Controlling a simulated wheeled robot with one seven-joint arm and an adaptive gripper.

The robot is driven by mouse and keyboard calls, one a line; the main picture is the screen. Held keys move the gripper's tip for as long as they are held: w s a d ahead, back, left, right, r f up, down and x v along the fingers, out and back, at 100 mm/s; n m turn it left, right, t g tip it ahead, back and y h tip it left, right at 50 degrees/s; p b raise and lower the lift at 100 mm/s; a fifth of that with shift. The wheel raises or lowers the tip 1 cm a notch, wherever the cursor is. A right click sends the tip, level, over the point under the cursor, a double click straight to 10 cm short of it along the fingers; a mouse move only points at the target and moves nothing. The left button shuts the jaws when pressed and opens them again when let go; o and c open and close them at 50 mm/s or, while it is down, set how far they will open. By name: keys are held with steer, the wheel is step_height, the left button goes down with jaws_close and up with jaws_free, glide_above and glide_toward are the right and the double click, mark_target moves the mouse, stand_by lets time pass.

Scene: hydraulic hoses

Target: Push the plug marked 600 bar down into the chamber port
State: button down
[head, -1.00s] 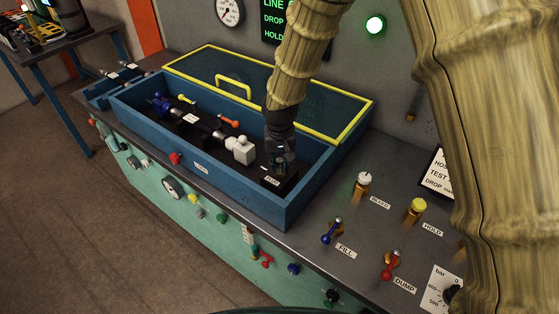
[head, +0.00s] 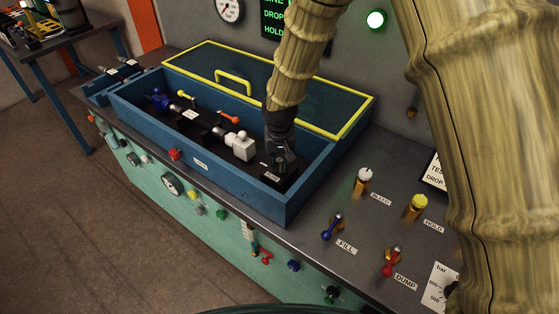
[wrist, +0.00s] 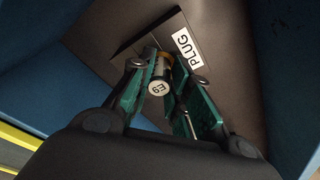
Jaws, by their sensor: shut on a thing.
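My gripper (head: 278,160) points down inside the blue chamber (head: 205,170), over the dark block with the PLUG label at its right end. In the wrist view, its teal fingers (wrist: 162,68) are shut on a short cylindrical plug (wrist: 158,87) with a brass-coloured band. The plug's pale end face carries a mark that looks like E9; no 600 bar mark is readable. The plug stands at the dark block (wrist: 215,85) beside the white PLUG label (wrist: 187,48). The port is hidden by plug and fingers, so I cannot tell how deep the plug sits.
The chamber's yellow-edged lid (head: 310,110) stands open behind. A white-ended hose fitting (head: 240,146) lies left of my gripper. The BLEED (head: 364,178), HOLD (head: 417,207), FILL (head: 332,228) and DUMP (head: 392,262) controls are on the bench to the right. The chamber walls are close around my gripper.

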steer(key=shift+f, duration=0.4)
steer(key=c, duration=1.3)
jaws_free()
steer(key=shift+o, duration=0.2)
steer(key=shift+r, duration=0.1)
step_height(320, 180, up, 12)
steer(key=s, duration=0.1)
steer(key=shift+s, duration=0.4)
steer(key=shift+f, duration=0.2)
